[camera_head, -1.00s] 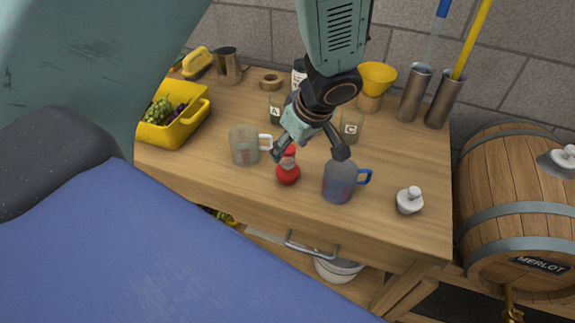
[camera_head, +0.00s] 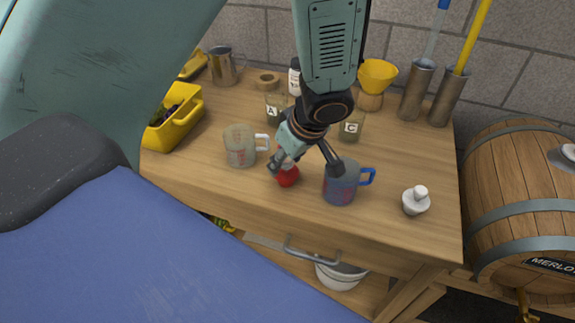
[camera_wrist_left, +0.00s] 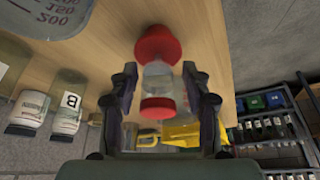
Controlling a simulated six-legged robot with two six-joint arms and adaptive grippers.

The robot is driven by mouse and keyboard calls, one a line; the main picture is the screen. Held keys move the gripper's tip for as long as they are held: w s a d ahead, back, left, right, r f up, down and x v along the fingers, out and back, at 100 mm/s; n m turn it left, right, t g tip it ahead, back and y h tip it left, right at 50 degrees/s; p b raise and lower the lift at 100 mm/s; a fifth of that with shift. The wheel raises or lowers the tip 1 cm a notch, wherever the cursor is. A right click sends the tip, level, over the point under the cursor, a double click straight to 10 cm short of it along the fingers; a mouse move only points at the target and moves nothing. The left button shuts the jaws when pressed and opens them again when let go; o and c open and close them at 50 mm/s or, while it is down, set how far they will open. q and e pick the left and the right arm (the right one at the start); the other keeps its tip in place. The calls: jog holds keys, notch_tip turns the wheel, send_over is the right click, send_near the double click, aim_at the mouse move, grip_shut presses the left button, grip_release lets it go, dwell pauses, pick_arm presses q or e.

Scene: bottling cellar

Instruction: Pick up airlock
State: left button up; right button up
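The airlock has a red bulb at one end, a clear middle and a red cap. In the head view only its red bulb (camera_head: 288,178) shows clearly, near the front of the wooden table; my gripper hides the top. My left gripper (camera_head: 303,168) points down over it with fingers apart. In the left wrist view the airlock (camera_wrist_left: 158,76) lies between the two fingers of the left gripper (camera_wrist_left: 162,82), with narrow gaps at its sides, so no grip shows. My right gripper is not in view.
A clear measuring jug (camera_head: 240,147) stands left of the airlock and a blue-handled jug (camera_head: 341,186) close on its right. A white stopper-like piece (camera_head: 415,202) is farther right. Jars (camera_head: 352,128), a yellow funnel (camera_head: 377,75) and a yellow crate (camera_head: 186,123) stand around. The table's front edge is near.

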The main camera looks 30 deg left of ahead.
pick_arm(q)
jog(key=shift+a, duration=0.1)
jog(key=shift+c, duration=0.8)
jog(key=shift+w+a+f, duration=0.2)
jog(key=shift+a+f, duration=0.1)
jog(key=shift+a, duration=0.05)
jog(key=c, duration=0.3)
jog(key=shift+c, duration=0.7)
jog(key=shift+s+d+r, duration=0.1)
jog(key=shift+d+r, duration=0.05)
jog(key=shift+d, duration=0.1)
grip_shut()
